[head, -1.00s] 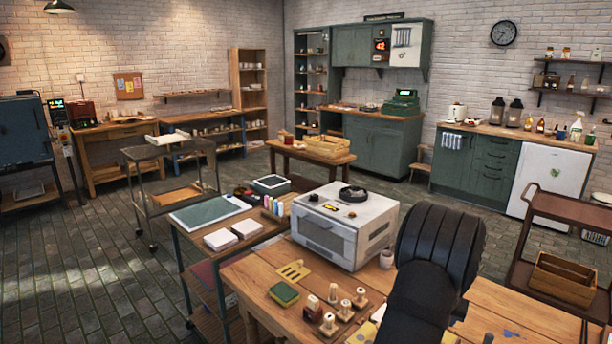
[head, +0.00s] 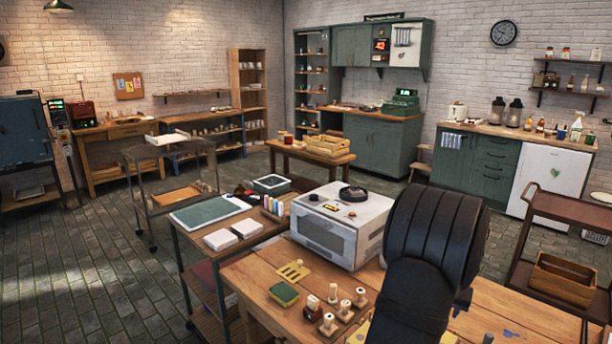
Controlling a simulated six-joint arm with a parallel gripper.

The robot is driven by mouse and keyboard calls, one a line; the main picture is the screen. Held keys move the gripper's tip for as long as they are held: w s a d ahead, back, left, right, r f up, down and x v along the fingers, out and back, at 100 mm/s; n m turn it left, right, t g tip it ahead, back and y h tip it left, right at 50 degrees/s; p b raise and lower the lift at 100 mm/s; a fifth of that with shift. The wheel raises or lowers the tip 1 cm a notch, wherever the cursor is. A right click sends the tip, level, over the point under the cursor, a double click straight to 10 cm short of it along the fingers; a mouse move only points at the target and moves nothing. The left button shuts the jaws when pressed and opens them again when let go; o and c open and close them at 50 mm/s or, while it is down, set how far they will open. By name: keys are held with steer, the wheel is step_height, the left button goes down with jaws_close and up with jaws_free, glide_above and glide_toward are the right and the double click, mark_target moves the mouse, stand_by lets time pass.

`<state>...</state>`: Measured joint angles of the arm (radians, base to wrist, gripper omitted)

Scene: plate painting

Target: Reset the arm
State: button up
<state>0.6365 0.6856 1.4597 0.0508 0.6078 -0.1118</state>
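My arm (head: 432,250) rises at the lower right in the head view, a thick black link in front of the wooden workbench. My gripper is not in this view. The arm's large rounded part stands just right of a white box-shaped machine (head: 340,228) on the bench and hides part of the bench behind it.
The workbench (head: 510,318) holds a green sponge (head: 284,294), a yellow slotted plate (head: 292,271) and several wooden stamps (head: 343,308). A cart with a green-topped board (head: 210,210) stands left. A brown trolley (head: 560,215) with a wooden crate (head: 563,279) stands right. Floor at left is clear.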

steer(key=x, duration=0.9)
steer(key=r, duration=0.5)
steer(key=shift+s+d, duration=0.1)
steer(key=shift+s, duration=0.1)
steer(key=s+d+r, duration=0.5)
steer(key=s+r, duration=0.2)
steer(key=s, duration=0.4)
steer(key=w+a+f, duration=0.2)
steer(key=w+a, duration=0.2)
steer(key=w, duration=0.2)
steer(key=w+a+f, duration=0.3)
steer(key=w+a, duration=0.2)
steer(key=w, duration=0.2)
steer(key=w+a+f, duration=0.2)
steer(key=w+a, duration=0.3)
steer(key=w, duration=0.1)
steer(key=shift+w+f, duration=0.25)
steer(key=shift+w, duration=0.15)
steer(key=shift+w+a+f, duration=0.1)
steer(key=shift+w+f, duration=0.05)
steer(key=shift+f, duration=0.35)
steer(key=shift+w+a+f, duration=0.1)
steer(key=shift+w+f, duration=0.1)
steer(key=shift+f, duration=0.9)
